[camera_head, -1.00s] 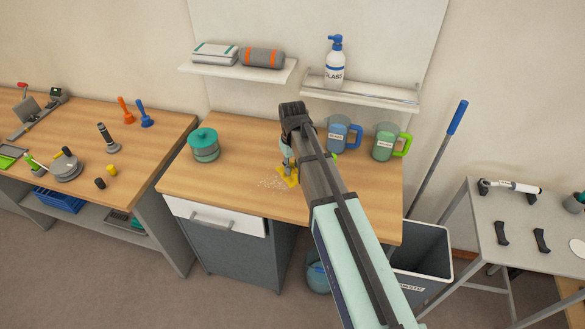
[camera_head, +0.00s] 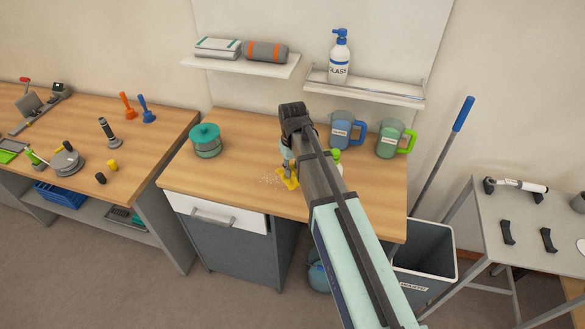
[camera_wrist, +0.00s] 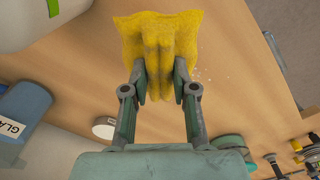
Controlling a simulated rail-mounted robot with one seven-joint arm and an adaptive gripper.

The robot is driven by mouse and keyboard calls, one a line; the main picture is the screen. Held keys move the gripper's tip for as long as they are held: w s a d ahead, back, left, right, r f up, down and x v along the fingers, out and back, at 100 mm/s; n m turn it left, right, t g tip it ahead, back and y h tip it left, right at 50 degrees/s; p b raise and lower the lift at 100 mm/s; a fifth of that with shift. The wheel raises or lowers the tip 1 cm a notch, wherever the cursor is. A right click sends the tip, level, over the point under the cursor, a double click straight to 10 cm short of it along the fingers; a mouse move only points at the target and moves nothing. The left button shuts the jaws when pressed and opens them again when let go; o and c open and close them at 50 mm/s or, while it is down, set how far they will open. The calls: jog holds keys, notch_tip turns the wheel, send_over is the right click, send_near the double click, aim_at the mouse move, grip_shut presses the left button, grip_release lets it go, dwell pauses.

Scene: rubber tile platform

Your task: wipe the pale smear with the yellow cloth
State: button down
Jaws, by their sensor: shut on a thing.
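The yellow cloth (camera_head: 289,184) is pinched in my gripper (camera_head: 288,168), low at the wooden counter top. In the wrist view the cloth (camera_wrist: 160,22) is bunched between the two fingers of my gripper (camera_wrist: 159,82), its wider part spreading past the tips. The pale smear (camera_head: 270,180) is a patch of small whitish specks on the counter, just left of the cloth. In the wrist view some specks (camera_wrist: 222,78) show beside the cloth's right edge. The cloth hides whatever lies under it. I cannot tell how firmly it touches the wood.
A blue-handled jug (camera_head: 343,132) and a green-handled jug (camera_head: 391,138) stand at the back right. A small green-topped bottle (camera_head: 336,155) is partly behind my arm. The counter's front left is clear.

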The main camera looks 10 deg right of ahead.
aim_at(281, 171)
jog(key=shift+f+b, duration=0.9)
jog(key=shift+f, duration=1.2)
jog(key=shift+f+b, duration=0.45)
jog(key=shift+f, duration=0.45)
jog(key=shift+w+a+r, duration=0.1)
jog(key=shift+w+a, duration=0.15)
jog(key=shift+a, duration=0.4)
jog(key=shift+w+a+f, duration=0.1)
jog(key=shift+w+a, duration=0.15)
jog(key=shift+a, duration=0.35)
jog(key=shift+w+a+r, duration=0.1)
jog(key=shift+w+a, duration=0.15)
jog(key=shift+a, duration=0.4)
jog(key=shift+s+d+p, duration=0.1)
jog(key=shift+s+d, duration=0.15)
jog(key=shift+d, duration=0.35)
jog(key=shift+s+d+p, duration=0.1)
jog(key=shift+s+d, duration=0.15)
jog(key=shift+d, duration=0.35)
jog(key=shift+s+d+p, duration=0.1)
jog(key=shift+s+d, duration=0.15)
jog(key=shift+d, duration=0.35)
jog(key=shift+f, duration=0.2)
